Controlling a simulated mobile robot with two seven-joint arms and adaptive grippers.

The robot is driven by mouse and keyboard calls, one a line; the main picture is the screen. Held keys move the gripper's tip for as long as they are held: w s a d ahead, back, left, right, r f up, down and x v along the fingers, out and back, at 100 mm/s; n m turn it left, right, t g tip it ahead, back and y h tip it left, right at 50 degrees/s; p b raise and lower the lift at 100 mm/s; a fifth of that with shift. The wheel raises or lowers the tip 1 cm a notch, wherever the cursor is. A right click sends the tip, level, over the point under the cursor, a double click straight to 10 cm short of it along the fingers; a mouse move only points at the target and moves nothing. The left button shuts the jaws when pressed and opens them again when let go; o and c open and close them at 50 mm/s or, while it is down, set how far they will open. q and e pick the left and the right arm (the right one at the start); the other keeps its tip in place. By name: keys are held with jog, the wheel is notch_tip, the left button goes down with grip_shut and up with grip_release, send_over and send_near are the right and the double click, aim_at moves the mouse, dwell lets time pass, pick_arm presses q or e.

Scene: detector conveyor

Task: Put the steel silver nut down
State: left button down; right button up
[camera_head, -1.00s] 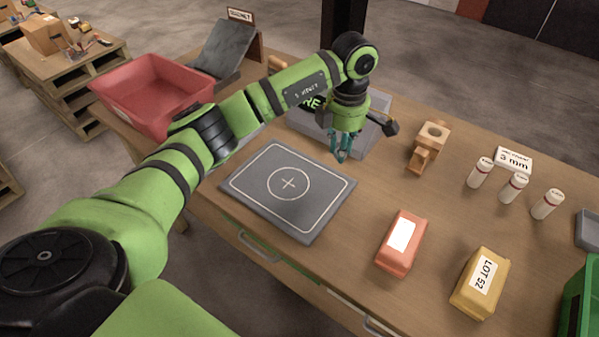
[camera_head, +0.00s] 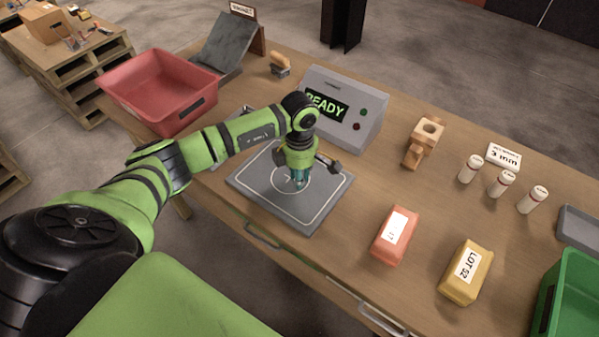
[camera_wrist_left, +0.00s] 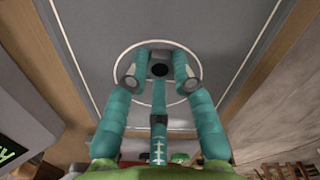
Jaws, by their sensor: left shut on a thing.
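My left gripper (camera_head: 299,182) points down over the middle of the dark grey plate (camera_head: 257,188), inside its white circle. It also shows in the left wrist view (camera_wrist_left: 160,76), with its teal fingers shut on the steel nut (camera_wrist_left: 160,56). The nut shows there as a small grey piece with a dark hole, held between the fingertips. In the head view the nut is hidden by the fingers. I cannot tell whether the nut touches the plate. My right gripper is not in view.
A grey box (camera_head: 356,128) with a green READY display stands behind the plate. A red bin (camera_head: 160,90) is at left. A salmon block (camera_head: 395,236), a yellow LOT 52 block (camera_head: 466,272), a wooden piece (camera_head: 424,142) and white bottles (camera_head: 501,184) are to the right.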

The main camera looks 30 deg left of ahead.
pick_arm(q)
jog(key=c, duration=1)
grip_release()
jog(key=shift+f, duration=0.1)
jog(key=shift+c, duration=0.2)
notch_tip(320, 180, up, 12)
jog(key=b, duration=0.4)
